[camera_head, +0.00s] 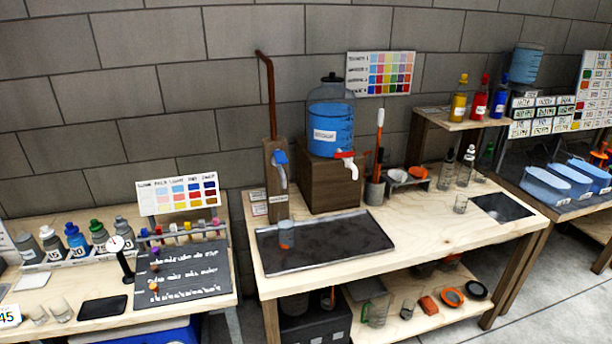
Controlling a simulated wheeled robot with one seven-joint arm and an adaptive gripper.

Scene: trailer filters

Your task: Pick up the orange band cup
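My gripper is not in view.
A blue water dispenser (331,125) with a red-handled white tap stands on a wooden block (325,184) behind the tray. A clear glass (460,204) and bottles (466,166) stand to the right. The tray's middle and right are clear.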

